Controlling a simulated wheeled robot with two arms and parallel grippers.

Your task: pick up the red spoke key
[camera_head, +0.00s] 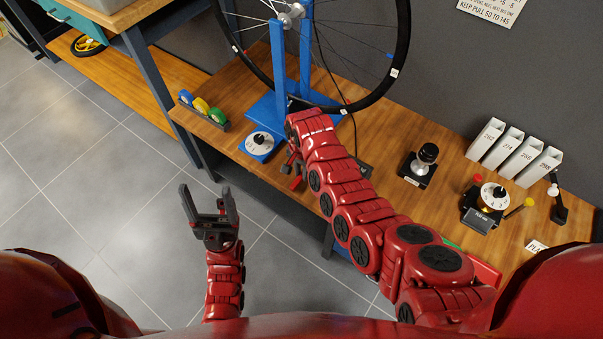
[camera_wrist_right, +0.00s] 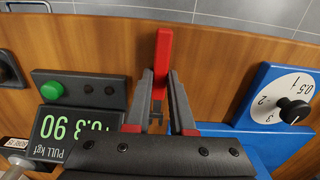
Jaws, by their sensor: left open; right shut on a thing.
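The red spoke key (camera_wrist_right: 163,58) shows in the right wrist view, its red handle pointing away from my wrist over the wooden bench. My right gripper (camera_wrist_right: 161,84) is shut on it, with the key between the two fingertips. Whether the key touches the bench or is held above it, I cannot tell. In the head view my right gripper (camera_head: 292,170) is at the bench's front edge, partly hidden by my own arm. A bit of red shows below its fingers. My left gripper (camera_head: 206,205) is open and empty over the grey floor, left of the bench.
A blue wheel stand (camera_head: 279,85) holds a spoked wheel (camera_head: 399,52), with a dial (camera_head: 260,143) on its base. A meter with a green display (camera_wrist_right: 78,128) is beside the key.

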